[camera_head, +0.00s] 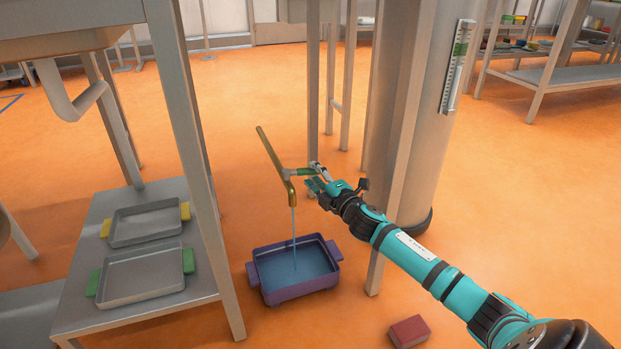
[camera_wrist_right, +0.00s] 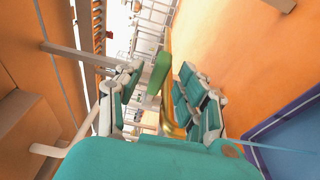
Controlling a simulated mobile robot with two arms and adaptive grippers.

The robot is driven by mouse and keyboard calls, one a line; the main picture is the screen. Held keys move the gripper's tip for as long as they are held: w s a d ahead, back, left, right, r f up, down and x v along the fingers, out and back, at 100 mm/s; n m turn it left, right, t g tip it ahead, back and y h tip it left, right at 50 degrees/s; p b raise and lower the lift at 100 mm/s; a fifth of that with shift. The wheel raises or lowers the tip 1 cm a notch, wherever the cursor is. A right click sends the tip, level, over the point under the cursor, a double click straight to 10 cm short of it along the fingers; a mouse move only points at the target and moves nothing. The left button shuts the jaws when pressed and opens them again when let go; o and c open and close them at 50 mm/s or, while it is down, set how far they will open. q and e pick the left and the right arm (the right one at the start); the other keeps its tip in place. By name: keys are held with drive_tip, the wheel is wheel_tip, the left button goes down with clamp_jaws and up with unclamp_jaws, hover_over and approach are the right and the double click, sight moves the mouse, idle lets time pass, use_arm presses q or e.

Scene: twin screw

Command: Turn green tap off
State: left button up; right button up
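The green tap handle (camera_head: 306,172) sits on a brass pipe (camera_head: 270,152) in the middle of the head view. Water runs from the pipe's spout down into a purple tub (camera_head: 297,292) on the floor. My right gripper (camera_head: 314,186) is at the handle. In the right wrist view the green handle (camera_wrist_right: 159,72) stands between the two fingers of the right gripper (camera_wrist_right: 158,95), which are apart, with gaps showing on both sides. My left gripper is not in view.
Two grey trays, one with yellow handles (camera_head: 146,222) and one with green handles (camera_head: 142,277), lie on a low metal shelf (camera_head: 95,245) at left. A metal leg and a large column (camera_head: 428,130) stand close to my right arm. A red block (camera_head: 409,331) lies on the orange floor.

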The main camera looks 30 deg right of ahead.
drive_tip(key=shift+w+d+b, duration=0.1)
drive_tip(key=shift+w+b, duration=0.3)
drive_tip(key=shift+w, duration=0.9)
clamp_jaws()
